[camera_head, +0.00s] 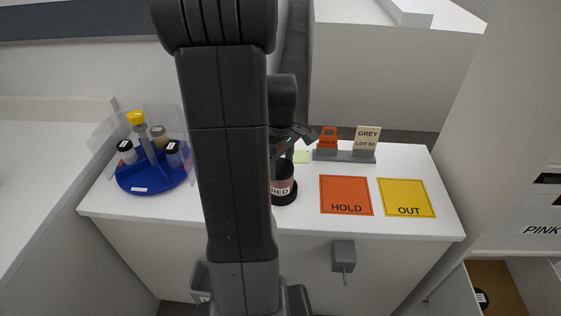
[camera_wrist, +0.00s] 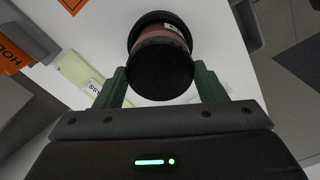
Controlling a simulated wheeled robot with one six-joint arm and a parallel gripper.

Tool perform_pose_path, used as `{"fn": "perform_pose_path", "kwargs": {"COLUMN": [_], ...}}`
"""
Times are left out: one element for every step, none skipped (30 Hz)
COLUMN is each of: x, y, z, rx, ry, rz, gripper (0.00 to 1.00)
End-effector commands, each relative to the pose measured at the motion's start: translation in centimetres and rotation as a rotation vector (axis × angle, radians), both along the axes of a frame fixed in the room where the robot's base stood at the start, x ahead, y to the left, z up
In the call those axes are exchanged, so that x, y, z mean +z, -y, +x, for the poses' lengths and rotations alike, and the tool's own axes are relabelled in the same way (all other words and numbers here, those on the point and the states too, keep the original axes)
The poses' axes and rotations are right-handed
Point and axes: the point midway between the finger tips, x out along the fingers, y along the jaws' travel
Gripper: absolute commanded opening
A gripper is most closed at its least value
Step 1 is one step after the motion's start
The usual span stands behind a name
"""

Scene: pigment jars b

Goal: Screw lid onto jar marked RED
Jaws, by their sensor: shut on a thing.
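The jar marked RED (camera_head: 283,189) stands upright in a black round holder (camera_head: 285,200) on the white counter, partly behind my arm. It has reddish contents and a white label, and it also shows in the wrist view (camera_wrist: 163,36). My gripper (camera_wrist: 160,72) is shut on a black lid (camera_wrist: 160,76), with a green finger on each side of it. The lid lies over the jar's top, lined up with it; whether it is fully seated cannot be told. In the head view, my gripper (camera_head: 290,158) is just above the jar, partly hidden by my arm.
A blue carousel (camera_head: 140,187) with several jars and clear dividers stands at left. An orange HOLD mat (camera_head: 345,194) and a yellow OUT mat (camera_head: 407,198) lie clear at right. Behind them is a grey sign stand (camera_head: 344,156). A drawer (camera_head: 510,290) is open at lower right.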

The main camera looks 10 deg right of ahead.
Motion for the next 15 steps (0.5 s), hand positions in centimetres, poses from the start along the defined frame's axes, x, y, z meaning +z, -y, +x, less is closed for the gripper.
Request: {"fn": "perform_pose_path", "kwargs": {"x": [0.01,0.01,0.01,0.0,-0.02,-0.05,-0.09,-0.14,-0.21,-0.27,-0.33,-0.42,-0.49,-0.55,-0.63], "y": [0.0,0.0,0.0,0.0,0.0,0.0,0.0,0.01,0.01,0.0,0.0,0.0,0.0,0.0,0.0], "z": [0.0,0.0,0.0,0.0,0.0,0.0,0.0,-0.01,-0.01,-0.01,-0.01,-0.01,-0.01,-0.01,-0.01], "rx": [0.0,0.0,0.0,0.0,0.0,0.0,0.0,0.0,0.0,0.0,0.0,0.0,0.0,0.0,0.0], "ry": [0.0,0.0,0.0,0.0,0.0,0.0,0.0,0.0,0.0,0.0,0.0,0.0,0.0,0.0,-0.001], "rz": [0.0,0.0,0.0,0.0,0.0,0.0,0.0,0.0,0.0,0.0,0.0,0.0,0.0,0.0,0.001], "gripper": [0.37,0.37,0.37,0.37,0.37,0.37,0.37,0.37,0.37,0.37,0.37,0.37,0.37,0.37,0.37]}}
